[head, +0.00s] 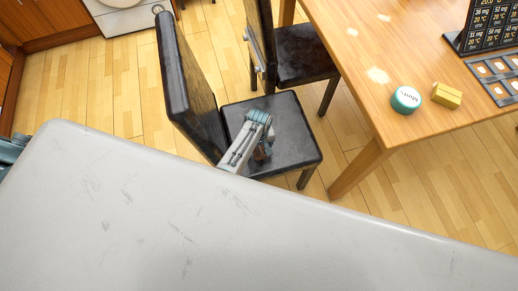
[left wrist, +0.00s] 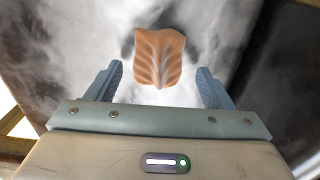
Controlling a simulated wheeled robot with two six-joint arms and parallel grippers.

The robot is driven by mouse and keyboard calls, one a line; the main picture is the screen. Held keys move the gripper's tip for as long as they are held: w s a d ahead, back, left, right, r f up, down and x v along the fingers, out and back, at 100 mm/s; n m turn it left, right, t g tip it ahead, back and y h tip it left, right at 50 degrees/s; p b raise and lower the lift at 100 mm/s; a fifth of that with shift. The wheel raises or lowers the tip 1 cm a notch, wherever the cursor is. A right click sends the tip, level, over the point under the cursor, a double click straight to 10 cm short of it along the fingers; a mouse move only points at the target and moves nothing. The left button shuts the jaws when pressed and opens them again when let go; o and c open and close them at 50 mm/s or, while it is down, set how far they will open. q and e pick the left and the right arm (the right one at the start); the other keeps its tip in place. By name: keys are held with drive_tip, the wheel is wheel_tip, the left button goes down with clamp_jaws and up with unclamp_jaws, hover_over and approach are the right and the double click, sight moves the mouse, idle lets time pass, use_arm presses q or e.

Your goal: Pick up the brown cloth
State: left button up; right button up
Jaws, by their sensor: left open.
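The brown cloth (left wrist: 160,58) lies on the dark, shiny chair seat (left wrist: 225,30) in the left wrist view. It is small and folded with ridges, and sits just beyond and between the two blue fingers. My left gripper (left wrist: 160,85) is open, with nothing between its fingertips. In the head view my left gripper (head: 262,150) reaches down over the seat of the near chair (head: 295,135). A small brown patch of the cloth (head: 268,142) shows beside the gripper there, mostly hidden. My right gripper is not in view.
The chair's tall backrest (head: 190,85) rises left of my gripper. A second chair (head: 300,60) stands behind.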

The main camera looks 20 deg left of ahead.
use_arm(q)
drive_tip(key=shift+f, duration=0.75)
drive_tip(key=c, duration=1.1)
drive_tip(key=shift+o, duration=0.2)
